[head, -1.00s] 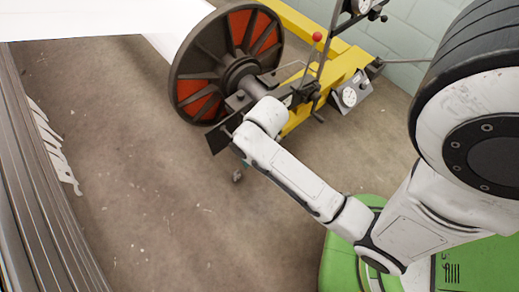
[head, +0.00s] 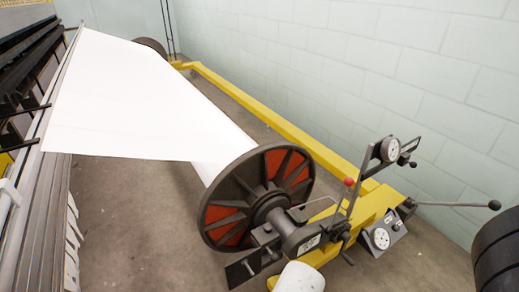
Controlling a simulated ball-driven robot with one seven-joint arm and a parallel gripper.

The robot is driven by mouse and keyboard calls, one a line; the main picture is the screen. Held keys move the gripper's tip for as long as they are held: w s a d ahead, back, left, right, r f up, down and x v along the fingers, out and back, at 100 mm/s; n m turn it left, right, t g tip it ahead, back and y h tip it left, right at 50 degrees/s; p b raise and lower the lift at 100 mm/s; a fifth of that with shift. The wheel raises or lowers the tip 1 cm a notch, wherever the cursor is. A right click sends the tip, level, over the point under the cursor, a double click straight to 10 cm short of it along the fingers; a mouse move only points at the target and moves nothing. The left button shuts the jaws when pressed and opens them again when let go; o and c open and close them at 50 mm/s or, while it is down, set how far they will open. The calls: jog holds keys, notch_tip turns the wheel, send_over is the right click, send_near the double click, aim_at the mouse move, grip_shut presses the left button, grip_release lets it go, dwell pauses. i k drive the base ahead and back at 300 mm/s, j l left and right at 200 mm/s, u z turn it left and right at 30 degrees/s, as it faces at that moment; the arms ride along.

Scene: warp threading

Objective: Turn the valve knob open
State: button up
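A round gauge (head: 390,149) stands on an upright post at the right. A small dark fitting with short handles (head: 408,158) sits just right of it; it may be the valve knob, but it is too small to tell its setting. A second gauge (head: 381,238) is on a tilted grey panel below, with a small dark part beside it. A lever with a red ball (head: 349,182) stands left of the post. My gripper is out of view; only a white piece of my arm shows at the bottom edge, below the beam's hub.
A large dark flanged beam wheel with red panels (head: 258,197) carries a wide white warp sheet (head: 140,95). A yellow frame (head: 250,108) runs along the pale block wall. A long rod with a black ball (head: 494,205) sticks out at the right. Dark rails stand at the left.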

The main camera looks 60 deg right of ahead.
aim_at(396, 228)
jog(key=z, duration=1.5)
